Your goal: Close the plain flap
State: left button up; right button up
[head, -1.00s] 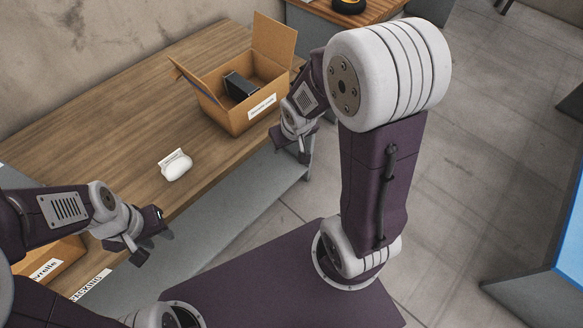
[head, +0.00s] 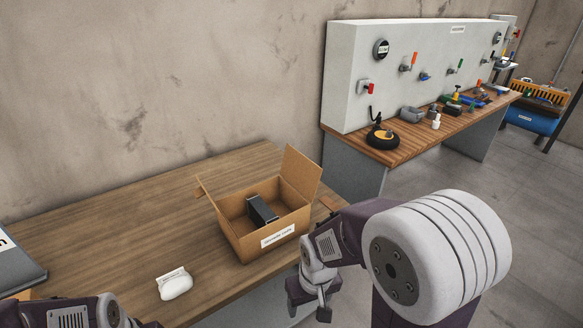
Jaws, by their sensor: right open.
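An open cardboard box (head: 238,241) stands near the front right of the wooden table. One flap, which looks plain, stands up at its back right (head: 301,172). Another flap (head: 205,203) at the left is seen nearly edge-on, so I cannot tell its face. A dark block-shaped item (head: 262,209) lies inside the box. My right gripper (head: 309,307) is open and empty, pointing down beyond the table's front edge, right of and below the box, apart from it. My left wrist shows at the bottom left; its fingers are cut off by the frame.
A white rounded item with a small card (head: 175,284) lies on the table (head: 120,235) left of the box. A dark flat object (head: 18,266) is at the far left. A workbench with a grey panel (head: 345,75) and tools stands behind at the right. The table's middle is clear.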

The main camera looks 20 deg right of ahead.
aim_at(304, 174)
jog(key=i+l+u, duration=0.2)
jog(key=l, duration=0.3)
jog(key=k+l+u, duration=0.15)
jog(key=l, duration=0.3)
jog(key=i+l+u, duration=0.2)
jog(key=l, duration=0.3)
jog(key=k+l+u, duration=0.2)
jog(key=l, duration=0.25)
jog(key=l+u, duration=0.15)
jog(key=l, duration=0.35)
jog(key=l+u, duration=0.2)
jog(key=l, duration=0.3)
jog(key=k+l+u, duration=0.2)
jog(key=l, duration=0.25)
jog(key=k+l+u, duration=0.15)
jog(key=l, duration=0.3)
